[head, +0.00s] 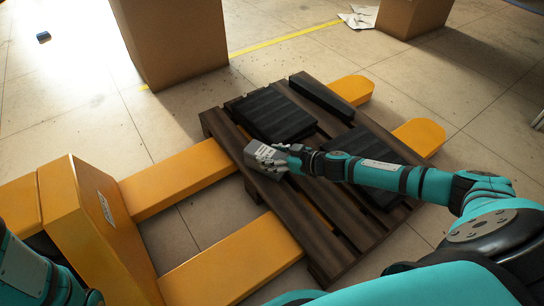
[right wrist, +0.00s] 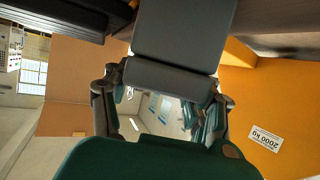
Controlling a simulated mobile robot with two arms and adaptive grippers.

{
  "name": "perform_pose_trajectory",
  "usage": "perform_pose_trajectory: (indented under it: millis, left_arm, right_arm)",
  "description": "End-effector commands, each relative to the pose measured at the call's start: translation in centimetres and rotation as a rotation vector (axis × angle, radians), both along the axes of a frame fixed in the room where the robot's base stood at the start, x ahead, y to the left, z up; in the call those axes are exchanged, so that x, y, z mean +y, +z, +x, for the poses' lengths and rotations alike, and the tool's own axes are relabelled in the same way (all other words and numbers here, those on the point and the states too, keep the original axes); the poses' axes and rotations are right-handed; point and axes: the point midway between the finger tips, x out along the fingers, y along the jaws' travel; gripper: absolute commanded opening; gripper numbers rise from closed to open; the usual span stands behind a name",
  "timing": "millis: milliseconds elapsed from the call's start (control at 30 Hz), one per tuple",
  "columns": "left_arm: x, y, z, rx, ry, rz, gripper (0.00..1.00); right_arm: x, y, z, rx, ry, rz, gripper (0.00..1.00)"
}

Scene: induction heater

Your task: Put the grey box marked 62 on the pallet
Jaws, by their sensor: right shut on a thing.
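The small grey box (head: 262,148) is in my right gripper (head: 282,158), at the left part of the wooden pallet (head: 222,133). I cannot tell whether the box touches the slats. No number on the box can be read. My left arm shows only in the lower left corner of the head view, and its gripper is out of view.
Dark slabs (head: 270,113) and a long black bar (head: 322,97) lie on the pallet. A yellow pallet jack (head: 85,225) has its forks under the pallet. Cardboard boxes (head: 175,40) stand behind. Open floor lies behind and to the right.

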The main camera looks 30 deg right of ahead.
Motion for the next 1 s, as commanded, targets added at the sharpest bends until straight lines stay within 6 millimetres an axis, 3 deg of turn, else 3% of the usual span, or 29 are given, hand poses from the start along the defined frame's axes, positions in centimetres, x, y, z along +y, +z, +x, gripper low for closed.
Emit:
perform_pose_trajectory:
  millis: [67,100,267,667,867,1000]
  left_arm:
    - [0.0,0.0,0.0,0.000,0.000,0.000,0.90]
    - [0.0,0.0,0.0,0.000,0.000,0.000,0.90]
    - [0.0,0.0,0.0,-0.001,0.000,0.000,0.90]
    - [0.0,0.5,0.0,-0.001,0.000,0.001,0.90]
    - [0.0,2.5,0.1,0.001,0.000,-0.001,0.90]
    - [0.1,2.2,2.1,0.063,-0.001,-0.003,0.90]
  right_arm:
    - [0.0,-0.1,0.1,-0.001,0.000,0.002,0.09]
    - [0.0,-0.2,0.0,0.000,0.000,0.001,0.61]
    - [0.0,-0.2,0.0,0.000,0.000,0.001,0.81]
    - [-0.3,0.4,-0.6,0.002,-0.002,0.000,0.81]
    - [-2.0,1.9,-3.4,0.006,-0.002,0.000,0.81]
    - [-3.3,3.0,-5.8,0.007,-0.002,0.001,0.81]
